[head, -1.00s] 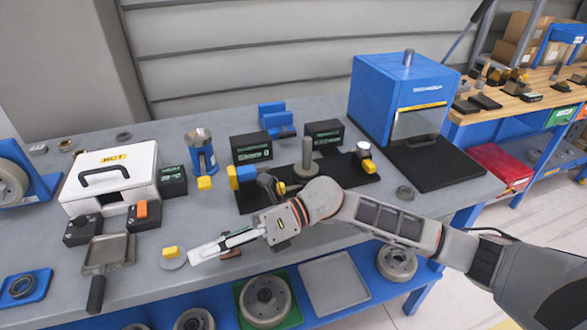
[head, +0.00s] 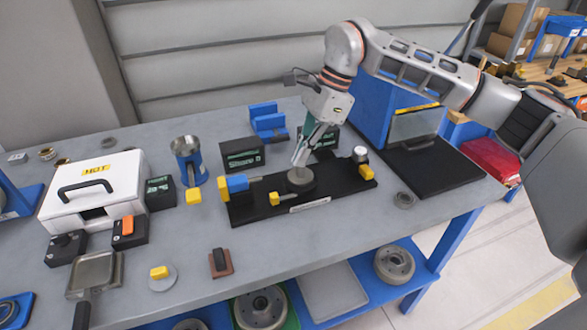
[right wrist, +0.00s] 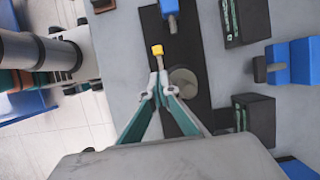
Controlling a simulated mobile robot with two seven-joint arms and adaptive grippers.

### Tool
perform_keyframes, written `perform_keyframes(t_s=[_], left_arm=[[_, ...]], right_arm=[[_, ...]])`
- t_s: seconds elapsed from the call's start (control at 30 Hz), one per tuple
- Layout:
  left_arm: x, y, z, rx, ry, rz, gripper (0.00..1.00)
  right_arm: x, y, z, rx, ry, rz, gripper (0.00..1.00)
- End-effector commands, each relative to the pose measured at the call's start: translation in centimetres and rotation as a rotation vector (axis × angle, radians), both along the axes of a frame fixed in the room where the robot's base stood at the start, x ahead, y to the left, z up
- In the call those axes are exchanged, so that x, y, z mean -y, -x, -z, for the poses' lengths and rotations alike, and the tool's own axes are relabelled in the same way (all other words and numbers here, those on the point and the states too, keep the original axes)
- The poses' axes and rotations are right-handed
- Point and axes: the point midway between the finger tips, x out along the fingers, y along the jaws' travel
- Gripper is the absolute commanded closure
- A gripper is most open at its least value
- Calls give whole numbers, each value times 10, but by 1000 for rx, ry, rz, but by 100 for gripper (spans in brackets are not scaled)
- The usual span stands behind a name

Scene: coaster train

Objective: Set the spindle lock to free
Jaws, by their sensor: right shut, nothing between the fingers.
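A black base plate (head: 247,212) on the bench carries a round grey spindle (head: 300,178). A small yellow-ended lever (head: 275,198), apparently the spindle lock, lies at the front left of the spindle. It also shows in the right wrist view, with a yellow block (right wrist: 157,50) on a short metal stem. My right gripper (head: 298,162) points down over the spindle, shut and empty. In the right wrist view its fingertips (right wrist: 157,92) are beside the spindle disc (right wrist: 183,82) and close to the lever's stem; whether they touch is unclear. A pale label plate (head: 310,205) sits at the plate's front edge. My left gripper is not in view.
On the plate, a blue block with a yellow end (head: 236,184) stands left, and a silver knob (head: 360,154) right. Black boxes, including one (head: 243,155), stand behind. A blue machine (head: 375,105) is at the back right.

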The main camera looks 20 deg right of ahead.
Motion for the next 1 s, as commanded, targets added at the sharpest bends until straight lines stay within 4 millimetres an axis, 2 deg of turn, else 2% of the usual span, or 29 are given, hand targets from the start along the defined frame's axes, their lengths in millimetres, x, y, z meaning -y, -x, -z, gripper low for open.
perform_keyframes(t_s=[0.3,0.5,0.7,1.0], left_arm=[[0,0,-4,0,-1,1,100],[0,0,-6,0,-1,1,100],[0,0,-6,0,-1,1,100],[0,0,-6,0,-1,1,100]], right_arm=[[-21,2,50,-4,-2,-3,100],[-31,2,74,-3,-4,0,100],[-35,1,84,0,-3,0,100],[-35,2,85,-1,-3,0,100]])
